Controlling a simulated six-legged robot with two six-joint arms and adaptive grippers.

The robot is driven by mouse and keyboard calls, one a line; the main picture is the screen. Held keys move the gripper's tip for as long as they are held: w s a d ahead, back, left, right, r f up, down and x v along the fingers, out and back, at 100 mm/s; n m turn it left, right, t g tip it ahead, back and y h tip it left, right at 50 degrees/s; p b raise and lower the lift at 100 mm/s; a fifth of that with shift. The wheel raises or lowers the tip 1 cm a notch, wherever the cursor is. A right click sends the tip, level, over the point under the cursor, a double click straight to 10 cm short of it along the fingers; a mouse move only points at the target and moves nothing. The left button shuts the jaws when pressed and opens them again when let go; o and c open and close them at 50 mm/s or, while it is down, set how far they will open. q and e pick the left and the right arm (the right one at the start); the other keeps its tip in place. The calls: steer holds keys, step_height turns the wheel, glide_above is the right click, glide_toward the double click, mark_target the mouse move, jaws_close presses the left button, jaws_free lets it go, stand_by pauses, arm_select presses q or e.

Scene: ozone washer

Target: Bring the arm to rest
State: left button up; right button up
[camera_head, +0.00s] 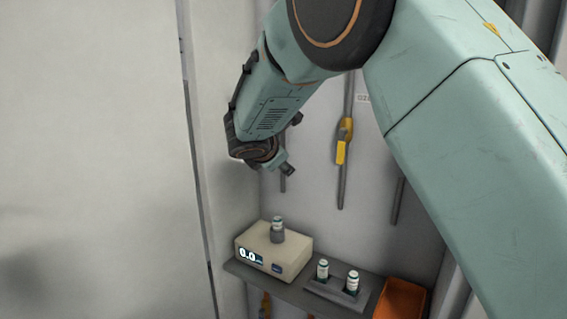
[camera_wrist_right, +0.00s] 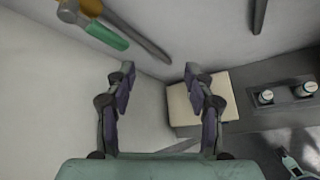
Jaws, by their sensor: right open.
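My right arm comes in from the upper right in the head view and reaches across to the middle. Its right gripper (camera_head: 286,168) hangs in front of the back wall, above and apart from the beige measuring device. In the right wrist view the two fingers of the right gripper (camera_wrist_right: 158,88) stand apart with nothing between them. The fingers point toward the wall and the floor of the alcove. My left gripper shows in neither view.
A beige device (camera_head: 290,247) reading 0.0 stands on a grey shelf (camera_head: 240,270), with a vial (camera_head: 277,224) on top. Two vials (camera_head: 322,268) (camera_head: 352,281) stand in a rack beside it. An orange bin (camera_head: 400,300) is at right. A yellow-handled tool (camera_head: 342,150) hangs on the wall.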

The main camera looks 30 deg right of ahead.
steer(key=s+a+f+m+g+y+b, duration=0.1)
steer(key=s+a+f+m+y, duration=0.3)
steer(key=f, duration=0.6)
steer(key=s+a+f+m+g+y+b, duration=0.1)
steer(key=s+a+f+m+y+b, duration=0.2)
steer(key=s+f, duration=0.45)
steer(key=s+a+f+m+g+y, duration=0.15)
steer(key=s+a+f+m, duration=0.3)
steer(key=f, duration=0.65)
steer(key=s+d+f+m+g+b, duration=0.2)
steer(key=s+f+m+b, duration=0.2)
steer(key=s+f, duration=0.8)
steer(key=s+d+f+m+g+b, duration=0.2)
steer(key=s+f+b, duration=0.4)
steer(key=s+f, duration=0.7)
steer(key=s+m+g+h, duration=0.1)
steer(key=s+m, duration=0.1)
steer(key=s, duration=0.5)
steer(key=shift+s+d+f+m+b, duration=0.15)
steer(key=shift+s+m+b, duration=0.2)
